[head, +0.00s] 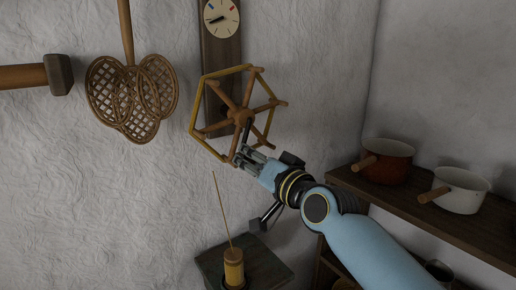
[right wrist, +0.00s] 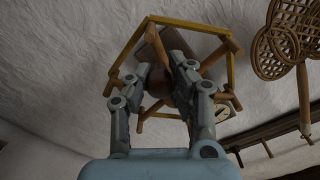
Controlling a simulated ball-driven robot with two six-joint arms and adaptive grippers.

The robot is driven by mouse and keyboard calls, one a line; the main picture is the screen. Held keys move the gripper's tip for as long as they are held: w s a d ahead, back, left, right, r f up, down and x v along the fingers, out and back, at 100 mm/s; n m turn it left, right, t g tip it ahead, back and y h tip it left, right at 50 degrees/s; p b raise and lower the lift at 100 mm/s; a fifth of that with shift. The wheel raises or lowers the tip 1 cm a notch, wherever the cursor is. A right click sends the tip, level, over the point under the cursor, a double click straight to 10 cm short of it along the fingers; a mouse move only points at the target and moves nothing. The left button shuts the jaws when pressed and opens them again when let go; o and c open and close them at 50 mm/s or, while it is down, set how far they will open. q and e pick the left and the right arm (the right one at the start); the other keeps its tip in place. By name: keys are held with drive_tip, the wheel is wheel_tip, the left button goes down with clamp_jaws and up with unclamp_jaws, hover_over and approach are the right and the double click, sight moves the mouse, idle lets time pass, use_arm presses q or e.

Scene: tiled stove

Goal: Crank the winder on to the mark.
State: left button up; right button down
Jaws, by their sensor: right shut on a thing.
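The winder (head: 197,107) is a six-sided yellow and brown wooden reel with spokes and pegs, mounted on a dark upright board (head: 222,52) on the wall. A pale round dial (head: 221,18) sits above it on the board. Its dark hand points left, and small coloured marks show near its upper rim. My right gripper (head: 244,155) is at the reel's lower front, shut on a part of the winder; the fingers hide exactly which part. In the right wrist view the fingers (right wrist: 164,72) stand in front of the reel's middle. My left gripper is not in view.
Below stands a small dark table (head: 268,268) with a yellow spool-like thing (head: 233,268) and thin stick. A shelf (head: 440,218) with pots is at right.

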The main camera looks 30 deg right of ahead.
drive_tip(key=a+r+m+p, duration=0.5)
drive_tip(key=m+p, duration=0.5)
drive_tip(key=m, duration=0.2)
drive_tip(key=shift+s+r, duration=0.35)
drive_tip(key=shift+r, duration=0.2)
drive_tip(key=c, duration=1.1)
unclamp_jaws()
